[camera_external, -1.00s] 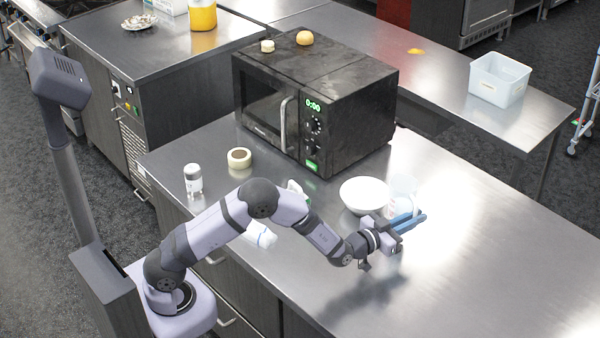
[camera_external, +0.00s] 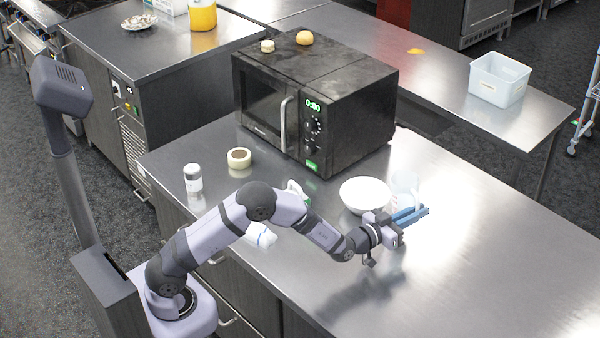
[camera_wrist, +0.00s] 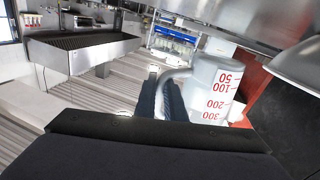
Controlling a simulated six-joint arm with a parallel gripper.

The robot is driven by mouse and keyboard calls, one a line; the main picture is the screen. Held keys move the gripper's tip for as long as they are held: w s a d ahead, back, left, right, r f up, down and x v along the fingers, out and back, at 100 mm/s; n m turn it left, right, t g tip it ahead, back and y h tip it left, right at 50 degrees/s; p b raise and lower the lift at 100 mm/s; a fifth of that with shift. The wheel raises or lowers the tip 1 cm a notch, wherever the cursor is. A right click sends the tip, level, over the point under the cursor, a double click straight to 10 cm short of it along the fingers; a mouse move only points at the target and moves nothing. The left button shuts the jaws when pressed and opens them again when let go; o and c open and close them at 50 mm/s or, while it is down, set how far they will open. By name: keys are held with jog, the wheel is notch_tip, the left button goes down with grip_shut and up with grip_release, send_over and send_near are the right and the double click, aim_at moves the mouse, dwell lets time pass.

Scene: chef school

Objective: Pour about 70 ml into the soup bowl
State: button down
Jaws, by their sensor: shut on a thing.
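The white soup bowl (camera_external: 366,194) stands upright on the steel counter in front of the microwave. My gripper (camera_external: 409,216), with blue fingers, is just right of and in front of the bowl. It is shut on the handle of a clear measuring cup (camera_external: 405,184), close beside the bowl's right rim. In the wrist view the cup (camera_wrist: 212,85) is right of the fingers (camera_wrist: 163,97), its red numbers upside down in the picture. I cannot tell its exact tilt or see liquid in it. The bowl's inside is too pale to show any contents.
The black microwave (camera_external: 315,100) stands behind the bowl. A shaker (camera_external: 193,178) and a round cream-rimmed container (camera_external: 239,158) are to the left. A white-and-blue item (camera_external: 260,236) lies near my arm. The counter to the right is clear.

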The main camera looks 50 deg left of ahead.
aim_at(400, 187)
jog(key=a+n, duration=0.1)
jog(key=n, duration=0.1)
jog(key=a+r+n+t, duration=0.1)
jog(key=n, duration=0.1)
jog(key=shift+s+a+r+b, duration=0.1)
jog(key=shift+a+r+b, duration=0.1)
jog(key=shift+b, duration=0.2)
jog(key=a+n, duration=0.1)
jog(key=a+r+n+t+y, duration=0.1)
jog(key=shift+s+n, duration=0.1)
jog(key=shift+n, duration=0.3)
jog(key=shift+a+r+n+t+p, duration=0.25)
jog(key=shift+r+n+t+p, duration=0.1)
jog(key=shift+n, duration=0.45)
jog(key=shift+s+a+r+n+y+p, duration=0.1)
jog(key=shift+a+r+n+y+p, duration=0.2)
jog(key=shift+n, duration=0.25)
jog(key=shift+a+r+n+y+p, duration=0.1)
jog(key=shift+r+n+y+p, duration=0.1)
jog(key=shift+r+n+y, duration=0.25)
jog(key=shift+a+f+n+t, duration=0.15)
jog(key=shift+a+n+t, duration=0.15)
jog(key=shift+n, duration=0.6)
jog(key=shift+a+n+y, duration=0.1)
jog(key=shift+n+y, duration=0.15)
jog(key=shift+n, duration=0.15)
jog(key=shift+a+r+n+p, duration=0.15)
jog(key=shift+r+n+p, duration=0.15)
jog(key=shift+p, duration=0.1)
